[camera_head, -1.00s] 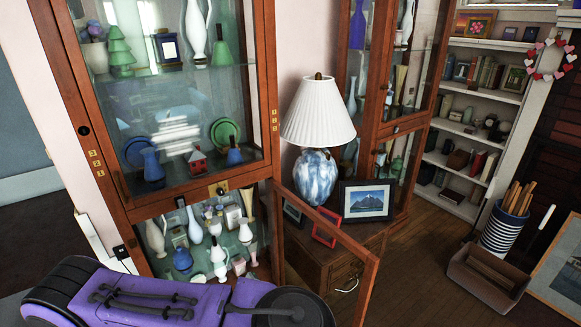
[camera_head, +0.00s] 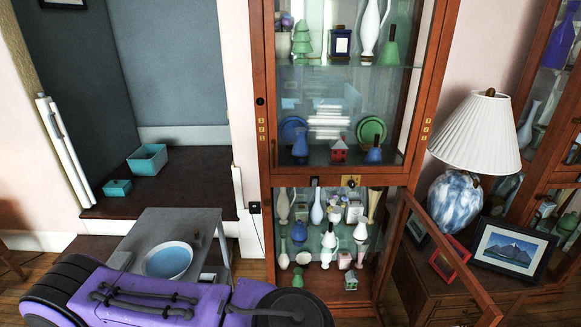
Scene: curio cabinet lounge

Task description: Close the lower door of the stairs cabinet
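The wooden curio cabinet (camera_head: 261,150) stands in the middle of the head view. Its upper glass door looks shut, with figurines behind it. Its lower door (camera_head: 452,262) is a wood-framed panel hinged on the right and swung wide open toward me. Vases and small ornaments show uncovered on the lower shelves (camera_head: 325,258). A purple and black part of my own body fills the bottom left and hides the foot of the cabinet. Neither of my grippers is in view.
A small chest (camera_head: 425,296) right of the cabinet, partly behind the open door, bears a lamp (camera_head: 456,200), a framed picture (camera_head: 513,248) and a red frame (camera_head: 449,257). A grey table (camera_head: 150,225) with a bowl (camera_head: 168,260) stands at left, before a dark platform (camera_head: 170,190) with teal boxes.

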